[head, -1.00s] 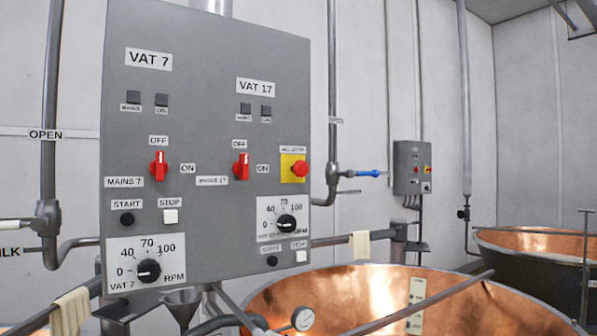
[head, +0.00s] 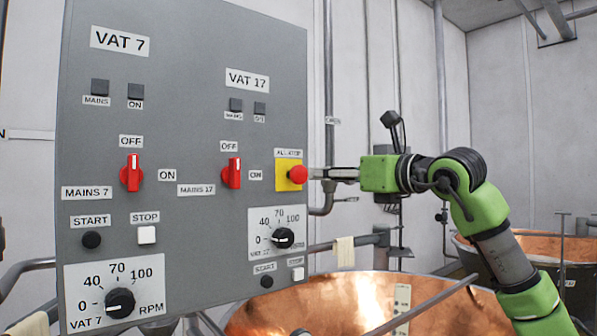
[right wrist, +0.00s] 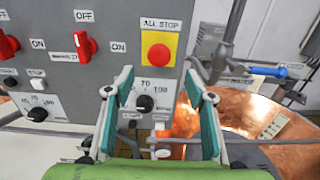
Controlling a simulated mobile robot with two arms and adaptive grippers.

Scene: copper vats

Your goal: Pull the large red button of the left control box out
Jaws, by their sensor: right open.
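The left control box (head: 190,110) is a grey panel filling the left of the head view. Its large red button (head: 298,175) sits on a yellow plate (head: 288,186) under an "ALL STOP" label, at the panel's right edge. In the right wrist view the red button (right wrist: 159,55) is whole and uncovered, beyond the fingers. My right gripper (head: 322,174) comes from the right, its fingertips close to the button. In the right wrist view my right gripper (right wrist: 160,90) is open, with a finger on either side and nothing held. My left gripper is not in view.
Two red rotary switches (head: 131,172) and (head: 232,173) and a black dial (head: 282,238) are on the same panel. A copper vat (head: 340,305) stands below, with a metal rail (head: 425,305) across it. A blue-handled valve (right wrist: 270,71) shows right of the button.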

